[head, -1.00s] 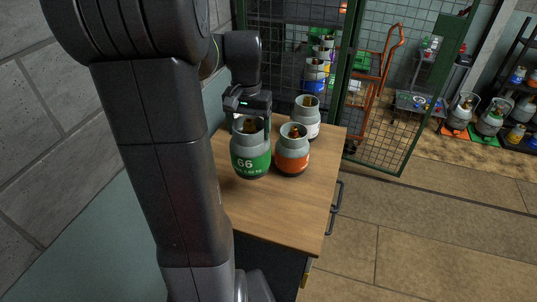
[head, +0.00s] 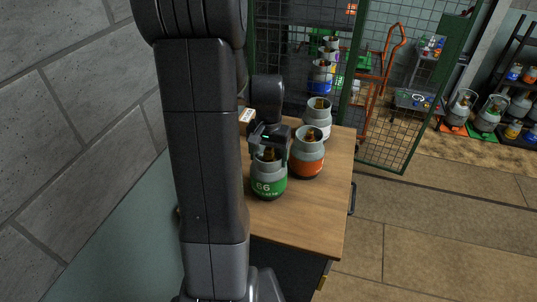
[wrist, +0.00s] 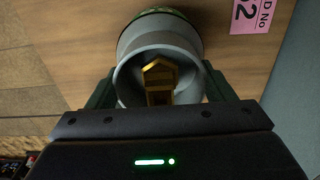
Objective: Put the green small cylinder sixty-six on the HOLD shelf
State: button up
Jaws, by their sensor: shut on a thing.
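The green small cylinder (head: 268,186), marked 66, has a grey collar and a brass valve and is upright at the wooden counter's near part. My gripper (head: 269,150) is above it, shut on its grey collar. In the wrist view the cylinder's collar (wrist: 160,50) lies between the fingers of my gripper (wrist: 158,95), with the brass valve inside. I cannot tell whether its base touches the counter. The HOLD shelf cannot be made out in these frames.
An orange cylinder (head: 308,155) and a white cylinder (head: 317,115) stand close on the right of the wooden counter (head: 310,225). A pink label (wrist: 250,14) lies on the counter. A green mesh cage (head: 390,130), an orange hand truck (head: 392,60) and dark racks (head: 520,50) stand behind.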

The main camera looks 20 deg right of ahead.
jog(key=shift+f, duration=0.15)
jog(key=o, duration=2.1)
jog(key=shift+c, duration=0.2)
